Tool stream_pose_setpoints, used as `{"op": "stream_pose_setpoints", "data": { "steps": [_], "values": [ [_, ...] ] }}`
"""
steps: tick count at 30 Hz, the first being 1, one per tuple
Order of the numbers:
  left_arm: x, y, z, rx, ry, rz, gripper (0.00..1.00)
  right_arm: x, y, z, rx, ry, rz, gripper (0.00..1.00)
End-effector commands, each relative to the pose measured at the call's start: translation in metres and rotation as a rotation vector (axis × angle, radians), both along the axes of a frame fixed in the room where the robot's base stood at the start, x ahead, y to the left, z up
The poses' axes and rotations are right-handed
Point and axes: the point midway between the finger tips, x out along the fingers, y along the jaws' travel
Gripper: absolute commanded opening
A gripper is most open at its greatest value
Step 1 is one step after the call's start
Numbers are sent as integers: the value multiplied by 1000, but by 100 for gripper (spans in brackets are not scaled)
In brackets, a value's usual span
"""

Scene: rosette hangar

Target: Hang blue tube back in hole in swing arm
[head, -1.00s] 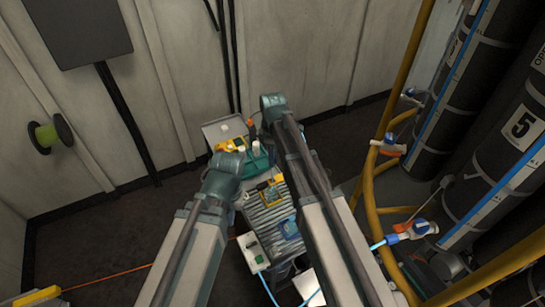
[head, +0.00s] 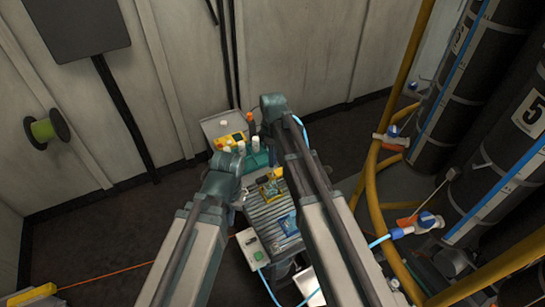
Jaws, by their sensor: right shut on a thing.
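The light blue tube (head: 302,126) shows as a short curved length beside the far end of my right arm. A light blue length (head: 380,240) also reaches a blue and white valve at the right. My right gripper (head: 272,108) is at the far end of that arm. It is shut on the blue tube, its fingers largely hidden by the arm. My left gripper (head: 226,165) is near the teal machine, and its jaws cannot be made out. I cannot make out the swing arm or its hole.
A grey ribbed machine (head: 268,217) with a yellow part (head: 270,188) stands between my arms. A control box (head: 251,245) with a green button is at its near left. Yellow pipes (head: 372,190) and tall black cylinders (head: 505,130) stand at the right. Open dark floor lies left.

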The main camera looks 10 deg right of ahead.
Motion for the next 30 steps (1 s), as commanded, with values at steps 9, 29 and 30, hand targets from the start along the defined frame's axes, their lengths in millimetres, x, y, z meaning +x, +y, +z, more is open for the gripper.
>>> {"op": "stream_pose_setpoints", "data": {
  "steps": [9, 29, 30],
  "values": [
    [0, 0, -9, 0, 0, 0, 0, 0, 0, -9, 0, 0, 0, 0],
    [0, 0, -22, 0, 0, 0, 0, 0, 0, -22, 0, 0, 0, 0],
    [0, 0, -23, 0, 0, 0, 0, 0, 0, -23, 0, 0, 0, 0]
  ]
}}
